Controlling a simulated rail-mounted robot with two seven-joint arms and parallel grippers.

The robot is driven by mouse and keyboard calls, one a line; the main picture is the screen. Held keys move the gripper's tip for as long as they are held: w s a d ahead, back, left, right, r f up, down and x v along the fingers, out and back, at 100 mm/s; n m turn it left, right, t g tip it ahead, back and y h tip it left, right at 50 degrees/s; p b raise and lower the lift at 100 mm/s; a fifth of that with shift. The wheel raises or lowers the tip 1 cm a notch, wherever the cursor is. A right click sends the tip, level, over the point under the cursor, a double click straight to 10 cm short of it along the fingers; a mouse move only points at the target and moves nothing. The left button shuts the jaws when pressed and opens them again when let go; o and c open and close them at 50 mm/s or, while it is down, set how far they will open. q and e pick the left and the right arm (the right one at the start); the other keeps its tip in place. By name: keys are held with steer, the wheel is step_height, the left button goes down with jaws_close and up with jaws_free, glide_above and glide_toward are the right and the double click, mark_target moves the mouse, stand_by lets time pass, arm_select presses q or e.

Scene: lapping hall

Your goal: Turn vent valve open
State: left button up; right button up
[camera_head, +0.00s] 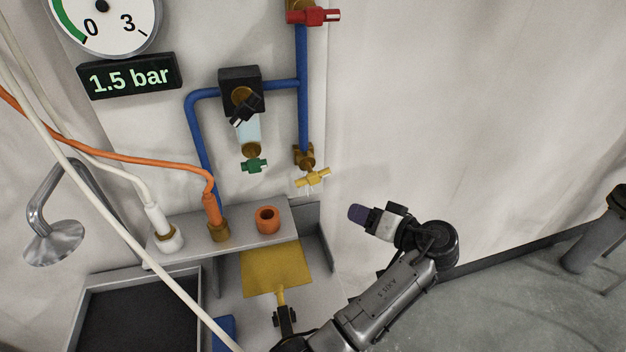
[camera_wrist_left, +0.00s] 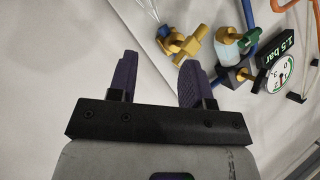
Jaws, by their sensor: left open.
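A small yellow-handled valve (camera_head: 312,178) sits on a brass fitting at the lower end of the blue vertical pipe. Its handle lies roughly crosswise to the pipe, and thin pale streaks show below it. The task's vent valve is not labelled. In the left wrist view, the yellow valve (camera_wrist_left: 185,42) is beyond the fingertips, up and slightly right. My left gripper (camera_head: 357,213) has purple fingers and is right of and below the yellow valve, apart from it. In the left wrist view, the gripper (camera_wrist_left: 157,72) is open with nothing between its fingers.
A green-handled valve (camera_head: 254,165) hangs under the filter bowl (camera_head: 247,130); a red-handled valve (camera_head: 314,16) is higher up. A grey shelf (camera_head: 240,237) holds hose fittings and an orange cup (camera_head: 267,219). A display (camera_head: 129,76) reads 1.5 bar. The wall rightward is bare.

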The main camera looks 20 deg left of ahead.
mark_target(310, 179)
arm_select(q)
steer(key=w+a+r+m+y, duration=0.1)
steer(key=a, duration=0.3)
steer(key=w+a+r+m+y, duration=0.1)
steer(key=a+m, duration=0.1)
steer(key=a, duration=0.3)
steer(key=w+a+r+m+y, duration=0.1)
steer(key=a, duration=0.4)
steer(key=shift+r, duration=0.35)
jaws_close()
stand_by(0.4)
